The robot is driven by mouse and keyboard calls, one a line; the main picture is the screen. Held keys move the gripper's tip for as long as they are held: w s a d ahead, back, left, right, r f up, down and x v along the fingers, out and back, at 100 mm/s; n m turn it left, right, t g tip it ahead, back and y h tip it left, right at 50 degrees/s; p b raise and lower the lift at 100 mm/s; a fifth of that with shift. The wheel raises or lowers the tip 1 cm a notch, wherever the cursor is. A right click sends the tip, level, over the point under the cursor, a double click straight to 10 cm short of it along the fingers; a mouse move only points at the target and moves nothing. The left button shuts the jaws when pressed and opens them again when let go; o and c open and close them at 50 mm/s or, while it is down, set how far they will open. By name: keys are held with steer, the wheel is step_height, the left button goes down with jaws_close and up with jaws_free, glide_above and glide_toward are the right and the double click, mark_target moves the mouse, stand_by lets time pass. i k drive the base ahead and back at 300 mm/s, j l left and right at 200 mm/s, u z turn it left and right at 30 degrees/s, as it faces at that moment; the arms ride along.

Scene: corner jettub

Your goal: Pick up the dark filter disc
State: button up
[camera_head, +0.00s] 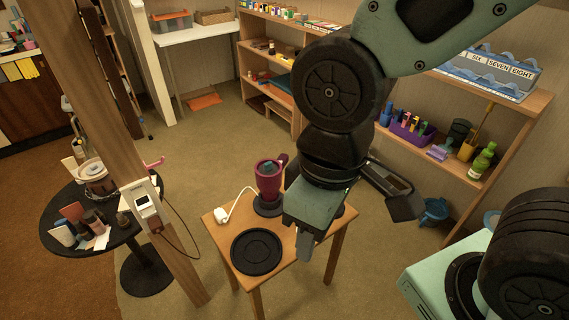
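A round, flat black disc with a raised rim (257,252) lies on the small wooden table (217,238), near its front left edge. It looks like the dark filter disc. My gripper (305,246) hangs over the right part of the table, to the right of the disc and apart from it. Its fingers point down and are seen edge-on, so I cannot tell whether they are open or shut. My wrist and gripper hide part of the table's right side and back.
A maroon cup-like thing (269,177) on a dark base stands behind the disc. A white bulb-like thing (222,215) lies at the table's left edge. A wooden post (150,120) with a corded device (143,202) rises to the left. Shelves (510,150) stand at right.

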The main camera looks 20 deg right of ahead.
mark_target(268, 168)
steer(key=i+l+u, duration=0.1)
steer(key=l, duration=0.25)
steer(key=i+l+u, duration=0.25)
steer(key=i+l, duration=0.15)
steer(key=l, duration=0.3)
steer(key=i+l+u, duration=0.1)
steer(key=l, duration=0.3)
steer(key=i+l+u, duration=0.1)
steer(key=l, duration=0.3)
steer(key=i, duration=0.05)
